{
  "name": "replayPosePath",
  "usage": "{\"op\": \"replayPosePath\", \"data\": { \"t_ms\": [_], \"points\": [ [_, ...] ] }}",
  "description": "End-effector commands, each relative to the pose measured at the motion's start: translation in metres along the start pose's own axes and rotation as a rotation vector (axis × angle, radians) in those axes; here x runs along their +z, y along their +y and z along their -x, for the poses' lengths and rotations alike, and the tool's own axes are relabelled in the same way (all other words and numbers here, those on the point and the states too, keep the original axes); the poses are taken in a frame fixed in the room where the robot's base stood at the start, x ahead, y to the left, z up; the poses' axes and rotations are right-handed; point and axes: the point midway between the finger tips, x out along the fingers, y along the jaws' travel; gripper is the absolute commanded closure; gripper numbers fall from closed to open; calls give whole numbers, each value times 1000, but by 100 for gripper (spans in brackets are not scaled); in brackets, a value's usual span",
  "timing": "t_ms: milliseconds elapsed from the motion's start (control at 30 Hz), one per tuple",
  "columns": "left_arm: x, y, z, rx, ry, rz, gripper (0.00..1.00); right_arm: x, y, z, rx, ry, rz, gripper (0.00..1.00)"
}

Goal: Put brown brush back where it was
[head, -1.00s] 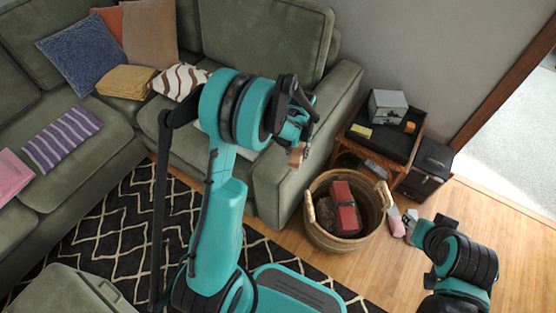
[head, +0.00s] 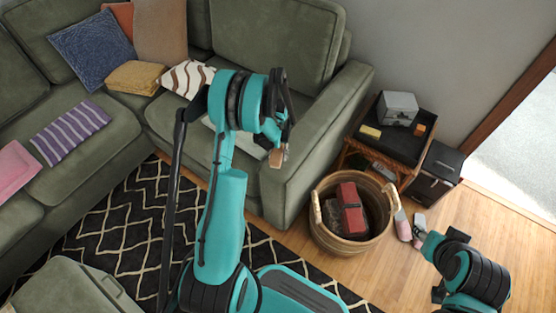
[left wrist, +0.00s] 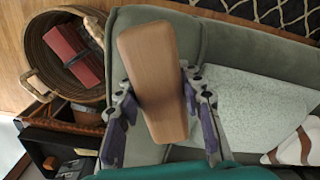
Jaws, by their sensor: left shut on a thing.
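The brown brush (left wrist: 152,75) is held between the fingers of my left gripper (left wrist: 160,110) in the left wrist view, its smooth wooden back facing the camera. In the head view my left gripper (head: 280,140) is above the arm of the green sofa (head: 300,140), and a small brown piece of the brush (head: 277,158) shows below the fingers. The brush's bristle side is hidden. My right gripper (head: 425,240) is at the lower right, near the basket; its fingers are too small to read.
A wicker basket (head: 322,228) holding a red item (head: 350,209) stands right of the sofa arm. Behind it is a side table (head: 394,145) with a grey box (head: 397,107). A black box (head: 436,168) stands beside that. Bare wooden floor lies at the right.

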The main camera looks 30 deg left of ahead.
Motion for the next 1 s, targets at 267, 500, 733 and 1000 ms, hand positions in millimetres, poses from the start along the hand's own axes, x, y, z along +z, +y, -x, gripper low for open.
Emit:
{"op": "replayPosePath", "data": {
  "t_ms": [267,500,733,1000],
  "points": [
    [0,1,-37,0,0,0,90,11,0,-15,0,0,0,60],
    [0,1,-36,0,0,0,90,10,0,-14,0,0,0,60],
    [0,1,-38,0,0,0,42,12,0,-16,0,0,0,60],
    [0,1,-38,0,0,0,42,11,0,-16,0,0,0,60]
  ]
}}
